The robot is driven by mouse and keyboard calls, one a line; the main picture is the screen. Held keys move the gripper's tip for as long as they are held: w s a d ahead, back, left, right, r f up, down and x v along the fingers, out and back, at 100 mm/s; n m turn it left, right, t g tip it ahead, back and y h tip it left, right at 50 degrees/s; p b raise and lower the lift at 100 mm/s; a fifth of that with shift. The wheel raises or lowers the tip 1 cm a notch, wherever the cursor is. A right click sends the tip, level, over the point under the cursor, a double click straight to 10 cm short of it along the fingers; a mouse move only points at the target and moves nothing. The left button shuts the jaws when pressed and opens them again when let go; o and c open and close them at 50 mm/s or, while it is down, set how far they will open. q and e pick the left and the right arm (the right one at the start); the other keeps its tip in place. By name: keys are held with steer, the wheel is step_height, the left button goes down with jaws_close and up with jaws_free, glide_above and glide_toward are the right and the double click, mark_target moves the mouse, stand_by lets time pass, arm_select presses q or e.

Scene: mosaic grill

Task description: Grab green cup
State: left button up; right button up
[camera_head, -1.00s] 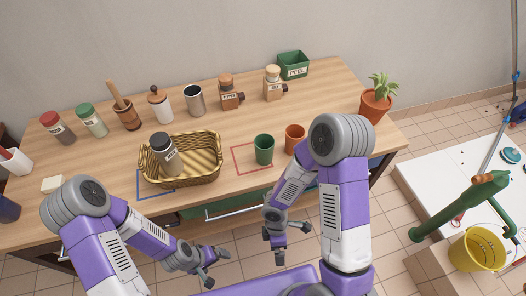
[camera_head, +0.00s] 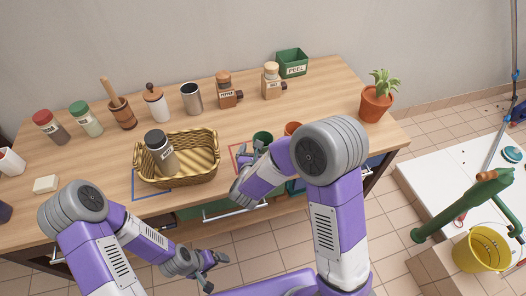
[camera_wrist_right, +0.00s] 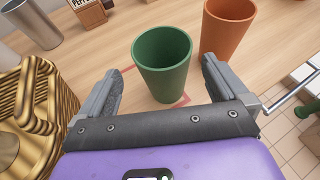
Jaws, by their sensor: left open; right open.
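The green cup (camera_wrist_right: 162,66) stands upright on the wooden counter, inside a red outlined square. In the head view only the top of the green cup (camera_head: 262,138) shows above my right gripper (camera_head: 252,156). In the right wrist view my right gripper (camera_wrist_right: 160,90) is open, with one finger on each side of the cup's near part; I cannot tell whether they touch it. My left gripper (camera_head: 206,270) is open and empty, low in front of the counter.
An orange cup (camera_wrist_right: 228,28) stands close to the right of the green cup. A wicker basket (camera_head: 208,181) holding a grey-lidded jar (camera_head: 160,152) is on the left. Jars, mills and a metal cup (camera_head: 191,98) line the back. A potted plant (camera_head: 376,104) stands at the right.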

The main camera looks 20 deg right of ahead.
mark_target(265, 137)
steer(key=x, duration=0.5)
steer(key=shift+d+r+b, duration=0.2)
steer(key=shift+r+b, duration=0.05)
steer(key=shift+b, duration=0.15)
steer(key=shift+s, duration=0.1)
steer(key=c, duration=1.1)
